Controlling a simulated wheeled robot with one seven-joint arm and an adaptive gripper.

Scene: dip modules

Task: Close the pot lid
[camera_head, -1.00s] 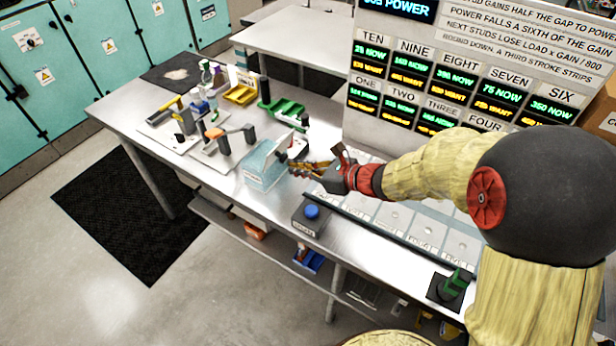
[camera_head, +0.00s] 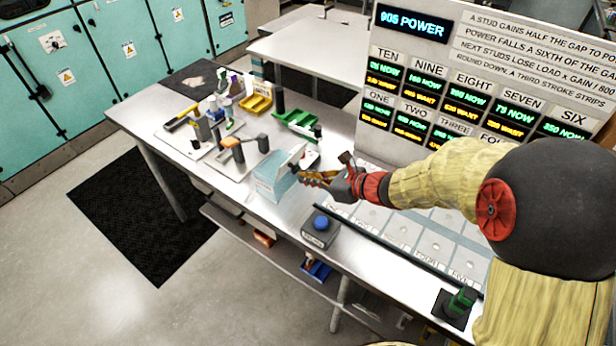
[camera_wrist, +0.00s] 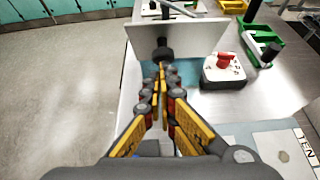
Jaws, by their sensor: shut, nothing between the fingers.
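The pot is a light-blue, translucent box (camera_head: 272,183) near the table's front edge in the head view. Its pale flat lid (camera_head: 291,158) stands raised and tilted. In the wrist view the lid (camera_wrist: 198,42) stands up ahead of my gripper, with a dark round knob (camera_wrist: 162,49) on its near face. The pale-blue pot (camera_wrist: 212,105) shows below it. My gripper (camera_head: 303,178) is shut and empty, just right of the pot. In the wrist view its fingertips (camera_wrist: 164,70) point at the knob and lie very close to it. I cannot tell whether they touch.
A device with a red knob (camera_wrist: 224,62) stands right of the pot in the wrist view. A blue-button box (camera_head: 321,228) stands in front. Green (camera_head: 297,118) and yellow (camera_head: 256,104) trays and several tools lie behind. A display board (camera_head: 470,75) rises at the back right.

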